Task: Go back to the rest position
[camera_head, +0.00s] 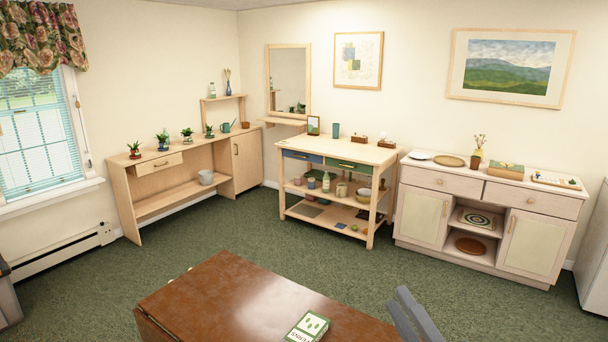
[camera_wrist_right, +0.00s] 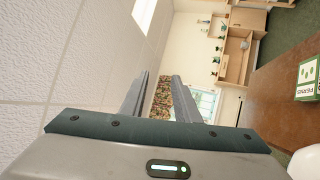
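My right gripper (camera_head: 403,294) shows at the bottom edge of the head view, over or beside the right part of the brown table (camera_head: 215,300). In the right wrist view its two grey fingers (camera_wrist_right: 160,90) stand apart with a clear gap and nothing between them. The wrist view is turned on its side, with ceiling, curtain and window beyond the fingers. My left gripper is not in either view.
A green and white box (camera_head: 308,326) lies on the brown table near its front. A wooden workbench (camera_head: 340,154), a pale cabinet (camera_head: 420,216) and a low plant shelf (camera_head: 165,208) stand along the walls. Green carpet (camera_head: 240,230) between them and the table is clear.

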